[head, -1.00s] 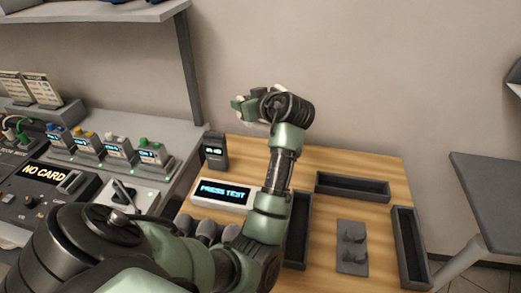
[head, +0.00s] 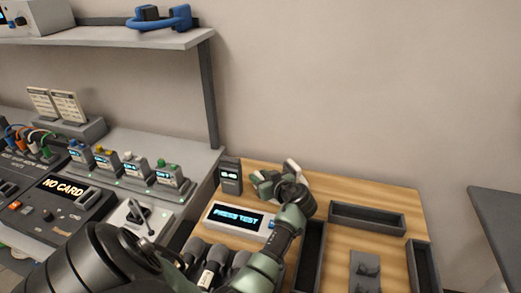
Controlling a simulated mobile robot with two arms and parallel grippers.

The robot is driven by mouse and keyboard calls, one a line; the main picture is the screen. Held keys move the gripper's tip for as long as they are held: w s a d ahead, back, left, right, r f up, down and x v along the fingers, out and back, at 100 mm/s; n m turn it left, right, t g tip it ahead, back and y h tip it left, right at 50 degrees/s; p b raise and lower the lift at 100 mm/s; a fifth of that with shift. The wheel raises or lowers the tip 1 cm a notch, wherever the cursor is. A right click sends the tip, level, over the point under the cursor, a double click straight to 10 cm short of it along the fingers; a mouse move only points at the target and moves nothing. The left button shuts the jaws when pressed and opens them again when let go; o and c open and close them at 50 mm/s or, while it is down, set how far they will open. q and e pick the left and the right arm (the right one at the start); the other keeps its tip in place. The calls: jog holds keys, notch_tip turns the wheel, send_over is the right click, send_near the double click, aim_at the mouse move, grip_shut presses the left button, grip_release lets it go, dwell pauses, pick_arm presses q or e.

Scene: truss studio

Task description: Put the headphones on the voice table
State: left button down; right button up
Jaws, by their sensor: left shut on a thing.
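The blue headphones (head: 183,18) lie on the grey wall shelf at the top left. A wooden table (head: 385,255) stands at the lower middle and a dark grey table (head: 500,215) at the right edge; neither carries a label that I can read as the voice table. My left gripper (head: 272,178) is over the back left of the wooden table, beside a small black display unit (head: 230,176) and well below the headphones. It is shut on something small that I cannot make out. My right gripper is not in view.
A white PRESS TEST box (head: 240,219), dark trays (head: 367,218) and a grey plate (head: 364,270) are on the wooden table. A console with a NO CARD screen (head: 63,187) and several small units fill the left bench. The shelf's post (head: 208,95) rises behind.

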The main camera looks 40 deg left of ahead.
pick_arm(q)
jog(key=shift+f, duration=0.55)
jog(key=c, duration=1)
grip_release()
jog(key=shift+o, duration=0.2)
